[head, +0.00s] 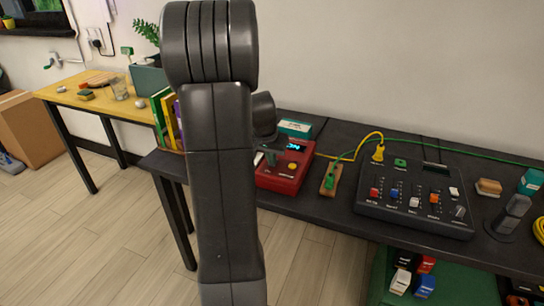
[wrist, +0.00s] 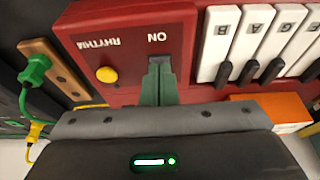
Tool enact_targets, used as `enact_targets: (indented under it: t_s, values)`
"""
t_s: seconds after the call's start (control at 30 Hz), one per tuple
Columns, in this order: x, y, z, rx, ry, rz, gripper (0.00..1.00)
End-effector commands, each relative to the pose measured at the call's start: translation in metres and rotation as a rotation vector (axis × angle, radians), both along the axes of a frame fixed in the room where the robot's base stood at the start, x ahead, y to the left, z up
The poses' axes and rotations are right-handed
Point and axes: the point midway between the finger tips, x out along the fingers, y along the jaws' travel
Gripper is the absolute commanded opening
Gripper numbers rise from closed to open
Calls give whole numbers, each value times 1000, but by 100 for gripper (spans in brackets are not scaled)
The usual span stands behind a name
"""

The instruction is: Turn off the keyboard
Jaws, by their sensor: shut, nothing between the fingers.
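The keyboard (head: 283,183) is a small red box on the dark bench, with a lit blue display (head: 293,147) that seems to read ON. In the wrist view the keyboard (wrist: 125,20) shows white and black keys at right, a yellow button (wrist: 106,74) by a RHYTHM label, and an ON label. My gripper (wrist: 160,68) is shut and empty, its fingertips over the panel just below the ON label, right of the yellow button. Any switch there is hidden or hard to tell from the fingertips. In the head view my gripper (head: 271,157) is over the keyboard's left part, partly behind my arm.
Right of the keyboard lie a wooden strip (head: 331,180) with a green plug and a mixer (head: 415,199) with yellow and green cables. A teal box (head: 295,128) stands behind the keyboard. Books (head: 166,118) stand at left. An orange block (wrist: 281,110) shows in the wrist view.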

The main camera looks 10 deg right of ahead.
Motion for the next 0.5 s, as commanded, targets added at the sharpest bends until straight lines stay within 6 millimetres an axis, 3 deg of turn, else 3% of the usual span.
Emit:
enact_targets:
  t_s: [0.1, 0.23, 0.5]
  values:
    - [-3, 1, -4, 4, 11, -2, 0]
    - [-3, 0, 6, 3, 9, -1, 0]
    - [-6, -2, 54, 0, -4, 2, 0]
